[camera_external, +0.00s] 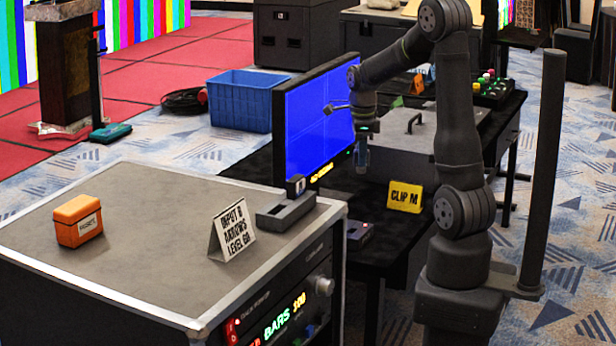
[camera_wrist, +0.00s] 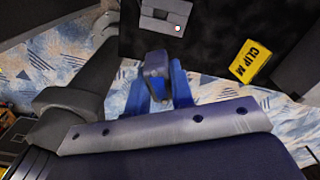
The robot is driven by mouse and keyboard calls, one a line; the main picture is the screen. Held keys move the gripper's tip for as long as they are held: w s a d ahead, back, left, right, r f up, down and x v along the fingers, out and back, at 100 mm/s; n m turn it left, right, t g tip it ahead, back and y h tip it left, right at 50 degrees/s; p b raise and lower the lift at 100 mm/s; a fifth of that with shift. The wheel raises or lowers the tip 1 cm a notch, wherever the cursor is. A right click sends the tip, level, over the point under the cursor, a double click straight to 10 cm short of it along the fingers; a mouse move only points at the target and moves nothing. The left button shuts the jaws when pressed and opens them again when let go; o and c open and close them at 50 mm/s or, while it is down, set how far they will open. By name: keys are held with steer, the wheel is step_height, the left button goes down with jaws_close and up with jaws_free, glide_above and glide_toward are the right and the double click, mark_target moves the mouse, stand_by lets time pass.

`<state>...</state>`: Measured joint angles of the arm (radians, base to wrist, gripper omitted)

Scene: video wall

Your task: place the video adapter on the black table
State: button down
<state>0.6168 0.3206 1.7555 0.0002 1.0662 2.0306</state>
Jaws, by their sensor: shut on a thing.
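My gripper (camera_external: 361,163) is shut on a small grey-blue block, which I take to be the video adapter (camera_wrist: 156,73). The block shows between the blue fingers in the wrist view; in the external view it is too small to make out clearly. The black table (camera_external: 400,262) lies below my gripper, right of the grey-topped case. In the wrist view its dark top (camera_wrist: 215,40) fills the upper middle, and carpet shows behind the fingers. The gripper is held above the tabletop, close to the blue-screen monitor.
A yellow "CLIP M" sign (camera_external: 405,197) and a small grey device (camera_external: 359,234) stand on the table. The monitor (camera_external: 318,120) is just left of my gripper. A grey case (camera_external: 407,140) is behind it. Bare black tabletop lies between sign and device.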

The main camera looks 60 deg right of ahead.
steer(key=s+d+f+m, duration=0.3)
steer(key=s+d+f, duration=0.2)
steer(key=s+d, duration=0.25)
steer(key=s+d+f+m, duration=0.3)
steer(key=s+d+f, duration=0.25)
steer(key=s, duration=0.35)
glide_toward(392, 231)
steer(key=shift+d, duration=0.15)
steer(key=shift+f, duration=2.05)
steer(key=shift+f, duration=0.2)
steer(key=c, duration=1.3)
jaws_free()
steer(key=shift+o, duration=0.2)
steer(key=shift+r, duration=0.1)
step_height(392, 231, up, 12)
steer(key=shift+r, duration=0.15)
